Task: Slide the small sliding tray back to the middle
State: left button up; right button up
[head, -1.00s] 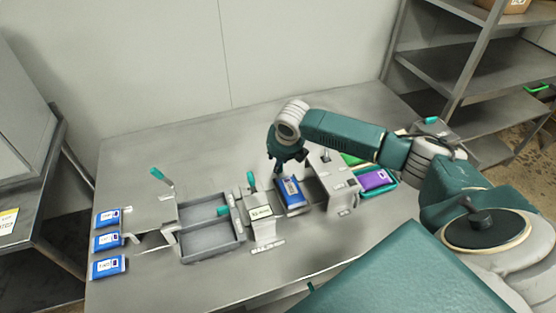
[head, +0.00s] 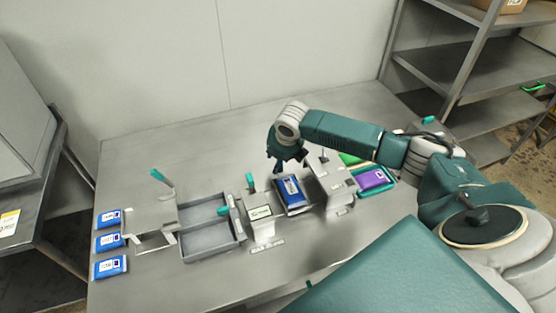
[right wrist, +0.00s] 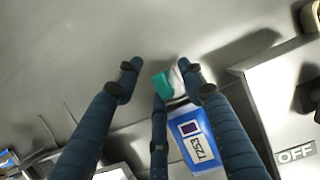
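A grey tray with two compartments (head: 208,254) sits mid-table, with a teal handle (head: 222,211) at its right side. I cannot tell for sure whether it is the small sliding tray. A blue pouch (head: 292,190) lies to its right, past a display unit; it also shows in the right wrist view (right wrist: 195,138). My right gripper (head: 278,166) hangs just behind the pouch. In the right wrist view its fingers (right wrist: 158,85) are spread apart, with a teal-tipped piece (right wrist: 162,85) by the right finger. Whether they touch it is unclear. My left gripper is out of view.
A display unit (head: 262,212) with a teal handle stands left of the pouch. A grey box (head: 333,182) marked OFF stands close on the right. A purple pouch (head: 371,179) lies in a green tray beyond it. Several blue pouches (head: 109,242) lie far left. The table's back is clear.

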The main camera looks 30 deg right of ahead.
jog(key=shift+r, duration=0.25)
jog(key=v, duration=1.1)
jog(key=shift+s+r, duration=0.2)
jog(key=shift+a, duration=0.1)
